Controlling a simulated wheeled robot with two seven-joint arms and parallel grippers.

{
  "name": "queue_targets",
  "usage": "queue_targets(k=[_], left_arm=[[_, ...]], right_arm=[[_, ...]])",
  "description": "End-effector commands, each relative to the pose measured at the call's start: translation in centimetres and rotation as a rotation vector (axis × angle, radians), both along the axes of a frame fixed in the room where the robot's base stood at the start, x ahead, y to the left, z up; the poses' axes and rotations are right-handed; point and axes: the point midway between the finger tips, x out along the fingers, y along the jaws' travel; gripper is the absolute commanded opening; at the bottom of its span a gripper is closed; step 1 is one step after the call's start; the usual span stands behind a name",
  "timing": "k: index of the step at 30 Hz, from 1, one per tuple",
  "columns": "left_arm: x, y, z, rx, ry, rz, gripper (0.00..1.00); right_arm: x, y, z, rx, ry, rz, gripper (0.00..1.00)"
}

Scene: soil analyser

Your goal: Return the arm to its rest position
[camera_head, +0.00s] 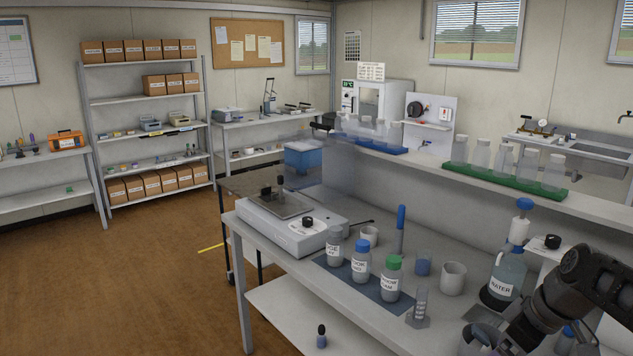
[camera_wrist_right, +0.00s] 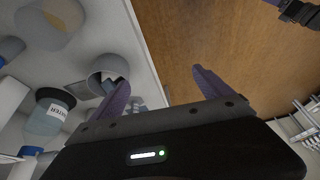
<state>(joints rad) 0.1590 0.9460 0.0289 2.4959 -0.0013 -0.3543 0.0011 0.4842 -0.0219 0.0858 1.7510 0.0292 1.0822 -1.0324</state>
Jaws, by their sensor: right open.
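My right arm (camera_head: 585,285) is dark and comes in at the lower right of the head view, bent over the front right of the bench. Its fingers are not clear there. In the right wrist view my right gripper (camera_wrist_right: 158,82) is open, its two purple-grey fingers spread with nothing between them. The gap lies over the bench edge and the brown floor. My left gripper is not in the head view.
A water bottle (camera_head: 507,272) stands close to my right arm; it also shows in the wrist view (camera_wrist_right: 44,122). A grey cup (camera_wrist_right: 107,68) is beside one finger in that view. Labelled bottles (camera_head: 390,281) stand on a blue mat. The floor (camera_head: 130,275) at left is clear.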

Motion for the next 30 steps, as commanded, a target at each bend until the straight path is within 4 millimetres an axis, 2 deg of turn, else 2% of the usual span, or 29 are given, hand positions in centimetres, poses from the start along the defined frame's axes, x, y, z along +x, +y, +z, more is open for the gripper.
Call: queue_targets(k=[6,11,14,17,19,22,24,27,30], left_arm=[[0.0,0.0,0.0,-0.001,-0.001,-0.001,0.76],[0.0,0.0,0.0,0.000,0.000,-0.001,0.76],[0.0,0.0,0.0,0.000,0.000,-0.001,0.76],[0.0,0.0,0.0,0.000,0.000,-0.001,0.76],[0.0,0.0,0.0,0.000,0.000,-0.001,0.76],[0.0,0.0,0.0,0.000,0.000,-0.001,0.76],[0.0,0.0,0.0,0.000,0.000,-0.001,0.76],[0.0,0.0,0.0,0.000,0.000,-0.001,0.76],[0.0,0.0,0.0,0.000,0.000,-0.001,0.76]], right_arm=[[1.3,1.9,-4.2,0.034,0.031,-0.042,0.90],[2.3,4.3,-9.1,0.069,0.068,-0.092,0.90],[2.6,6.5,-12.9,0.094,0.098,-0.134,0.90],[2.3,9.6,-17.7,0.126,0.141,-0.186,0.90],[1.5,12.6,-21.8,0.152,0.180,-0.234,0.90],[-1.3,17.5,-28.1,0.187,0.247,-0.317,0.90],[-4.2,20.8,-31.9,0.207,0.294,-0.376,0.90],[-9.1,24.9,-36.1,0.229,0.357,-0.462,0.90],[-13.8,27.8,-38.7,0.243,0.407,-0.536,0.90]])
